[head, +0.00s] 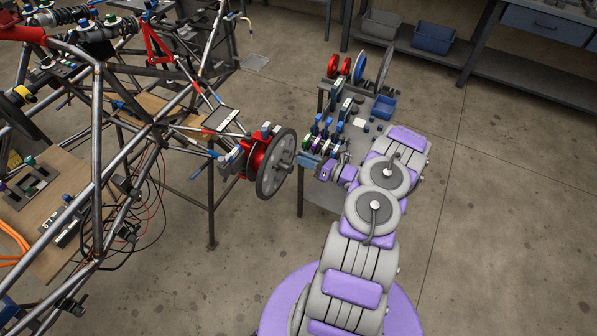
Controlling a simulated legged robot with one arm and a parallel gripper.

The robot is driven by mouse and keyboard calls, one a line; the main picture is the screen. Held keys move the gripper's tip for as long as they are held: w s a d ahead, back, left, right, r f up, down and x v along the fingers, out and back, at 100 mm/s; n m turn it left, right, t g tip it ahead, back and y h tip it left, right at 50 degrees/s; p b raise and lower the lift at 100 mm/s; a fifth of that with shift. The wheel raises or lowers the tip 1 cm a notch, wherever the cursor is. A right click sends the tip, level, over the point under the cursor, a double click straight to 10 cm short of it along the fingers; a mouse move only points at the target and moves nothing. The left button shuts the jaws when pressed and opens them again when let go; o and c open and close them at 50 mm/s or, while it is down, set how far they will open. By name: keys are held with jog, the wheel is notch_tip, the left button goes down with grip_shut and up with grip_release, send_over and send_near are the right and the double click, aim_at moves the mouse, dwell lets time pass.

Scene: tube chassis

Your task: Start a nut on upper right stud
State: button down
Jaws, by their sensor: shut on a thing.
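The wheel hub is a red upright (257,154) with a grey round disc (276,164) on its outer side, at the right end of the tube chassis (150,130). Small studs show at the disc's centre, too small to tell which is the upper right one. My gripper (308,164) is at the end of my purple and grey arm, just right of the disc and apart from it, by the left edge of the parts stand. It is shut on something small. I cannot make out the held thing or any nut.
The parts stand (340,194) carries a row of coloured tools (322,131), a blue bin (383,107) and red discs (346,66). Chassis tubes and loose cables (150,215) fill the left. Benches stand at the back right. The floor (500,220) at right is clear.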

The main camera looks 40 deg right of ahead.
jog(key=shift+w+a+f+b, duration=0.15)
jog(key=shift+w+b, duration=0.2)
jog(key=shift+w, duration=0.9)
jog(key=shift+a+r, duration=0.25)
jog(key=shift+a, duration=0.25)
jog(key=shift+d+f, duration=0.15)
jog(key=shift+d, duration=0.35)
jog(key=shift+a, duration=0.4)
jog(key=shift+w+d, duration=0.2)
jog(key=shift+w, duration=0.15)
jog(key=shift+w+a, duration=0.1)
jog(key=shift+w+a, duration=0.35)
jog(key=shift+w, duration=0.15)
